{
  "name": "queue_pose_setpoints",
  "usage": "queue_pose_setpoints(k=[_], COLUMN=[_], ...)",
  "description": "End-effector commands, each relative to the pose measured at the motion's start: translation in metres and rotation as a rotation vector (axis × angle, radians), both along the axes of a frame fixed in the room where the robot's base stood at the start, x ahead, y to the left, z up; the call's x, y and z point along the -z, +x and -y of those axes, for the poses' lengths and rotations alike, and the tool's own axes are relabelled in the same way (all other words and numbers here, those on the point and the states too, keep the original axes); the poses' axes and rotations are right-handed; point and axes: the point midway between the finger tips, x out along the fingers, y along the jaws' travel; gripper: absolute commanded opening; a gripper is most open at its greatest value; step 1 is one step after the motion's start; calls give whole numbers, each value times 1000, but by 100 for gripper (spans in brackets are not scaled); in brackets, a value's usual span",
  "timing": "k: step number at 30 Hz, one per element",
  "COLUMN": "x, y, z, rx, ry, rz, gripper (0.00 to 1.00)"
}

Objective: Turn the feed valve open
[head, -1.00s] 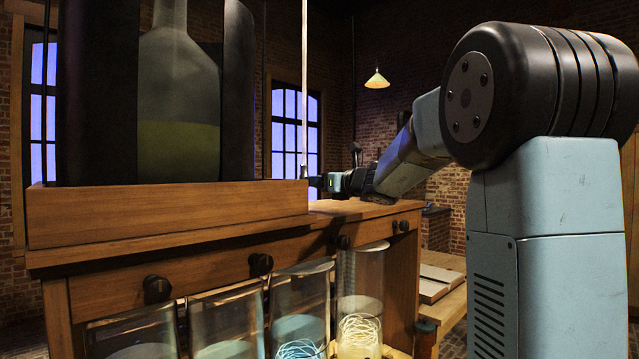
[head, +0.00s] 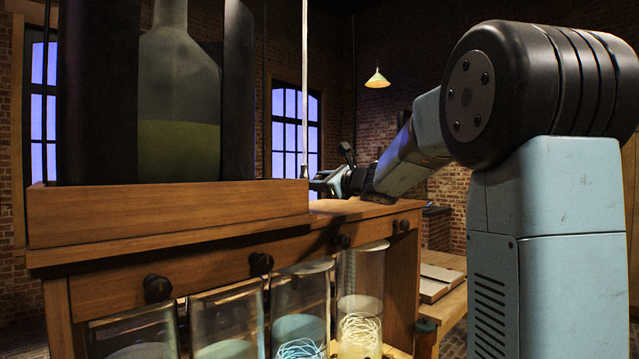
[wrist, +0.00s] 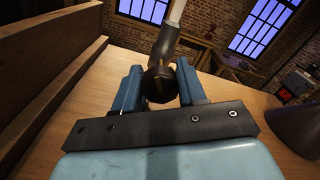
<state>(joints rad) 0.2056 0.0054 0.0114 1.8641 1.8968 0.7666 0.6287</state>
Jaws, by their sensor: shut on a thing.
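My gripper (wrist: 159,70) has its two blue fingers on either side of a dark, round-ended handle (wrist: 160,86), which I take for the feed valve's handle, and is shut on it. The handle's dark shaft runs up to a pale pipe (wrist: 177,12) at the top of the wrist view. In the head view my gripper (head: 322,181) is small, beside the right end of the wooden tray, near the foot of a thin vertical pipe (head: 305,85). The valve itself is hidden there, so its angle cannot be told.
A large glass bottle (head: 178,75) with greenish liquid stands in a wooden tray (head: 170,218) on the bench. Several glass jars (head: 360,285) stand below, under dark knobs (head: 261,264). In the wrist view the bench top (wrist: 235,105) is clear, with a dark rounded object (wrist: 297,126) at right.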

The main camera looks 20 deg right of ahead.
Motion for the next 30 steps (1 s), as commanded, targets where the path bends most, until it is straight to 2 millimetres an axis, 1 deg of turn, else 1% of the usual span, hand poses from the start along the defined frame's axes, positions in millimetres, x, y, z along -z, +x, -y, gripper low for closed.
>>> queue_pose_setpoints(k=[21, 30], x=[4, 5], y=[-1, -1], z=[-2, -3], rx=[-1, -4], ry=[-586, -788], rz=[335, 451], gripper=[10, 10])
